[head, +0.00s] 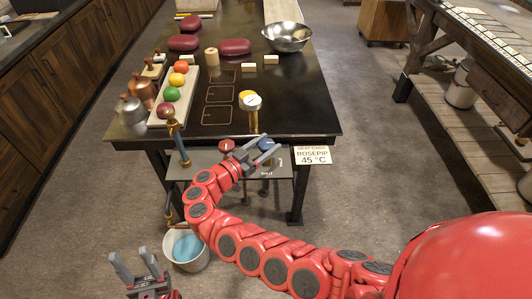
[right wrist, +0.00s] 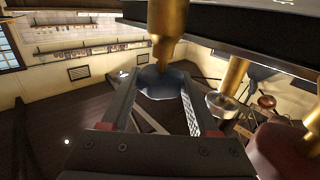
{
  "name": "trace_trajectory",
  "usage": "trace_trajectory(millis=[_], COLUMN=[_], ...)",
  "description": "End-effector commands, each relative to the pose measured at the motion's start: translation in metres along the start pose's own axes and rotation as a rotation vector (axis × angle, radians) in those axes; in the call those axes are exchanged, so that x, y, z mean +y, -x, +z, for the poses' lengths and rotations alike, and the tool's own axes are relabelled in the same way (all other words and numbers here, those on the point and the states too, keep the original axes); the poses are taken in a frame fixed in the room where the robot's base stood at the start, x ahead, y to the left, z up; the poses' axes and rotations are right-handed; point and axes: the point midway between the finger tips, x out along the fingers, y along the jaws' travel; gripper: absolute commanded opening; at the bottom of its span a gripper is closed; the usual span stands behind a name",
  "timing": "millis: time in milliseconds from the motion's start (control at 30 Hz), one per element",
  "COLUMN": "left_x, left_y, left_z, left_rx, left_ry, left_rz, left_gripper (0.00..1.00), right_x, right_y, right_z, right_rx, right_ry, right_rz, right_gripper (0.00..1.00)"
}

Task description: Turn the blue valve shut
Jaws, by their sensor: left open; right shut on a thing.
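The blue valve (head: 264,145) is at the front edge of the dark table, on a grey shelf panel with white lettering. My right gripper (head: 266,149) reaches it from the front, one finger on each side. In the right wrist view the blue valve (right wrist: 160,84) sits between the two fingers, under a brass stem, and the jaws are shut on it. How far the valve is turned cannot be told. My left gripper (head: 136,268) is open and empty, low at the bottom left, away from the valve.
A red valve (head: 226,145) is just left of the blue one. A bucket of blue liquid (head: 187,248) stands on the floor. A card reading 45 °C (head: 312,155) hangs at the table's front. A metal bowl (head: 287,37) and coloured balls are on the table.

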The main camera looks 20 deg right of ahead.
Motion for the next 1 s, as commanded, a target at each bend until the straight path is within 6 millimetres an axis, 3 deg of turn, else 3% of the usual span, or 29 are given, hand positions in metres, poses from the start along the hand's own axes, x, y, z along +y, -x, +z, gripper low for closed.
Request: trace_trajectory(millis=[133, 633, 667, 800, 1000], left_x=[0.0006, 0.0006, 0.0007, 0.0006, 0.0006], left_y=[0.0117, 0.0130, 0.0130, 0.0129, 0.0126], left_z=[0.0019, 0.0021, 0.0021, 0.0021, 0.0021], left_rx=[0.000, 0.000, 0.000, 0.000, 0.000], left_ry=[0.000, 0.000, 0.000, 0.000, 0.000], left_rz=[0.000, 0.000, 0.000, 0.000, 0.000], left_gripper=[0.50, 0.50, 0.50, 0.50, 0.50], right_x=[0.0006, 0.0015, 0.0016, 0.0012, 0.0007], right_y=[0.0002, -0.0005, -0.0005, -0.0005, -0.0003], right_z=[0.0066, 0.0051, 0.0052, 0.0041, 0.0026], right_rx=[-0.007, -0.010, -0.010, -0.008, -0.006], right_ry=[0.006, 0.006, 0.007, 0.005, 0.003], right_rz=[0.022, 0.035, 0.035, 0.034, 0.033], right_gripper=[0.05, 0.05, 0.66, 0.91, 0.91])
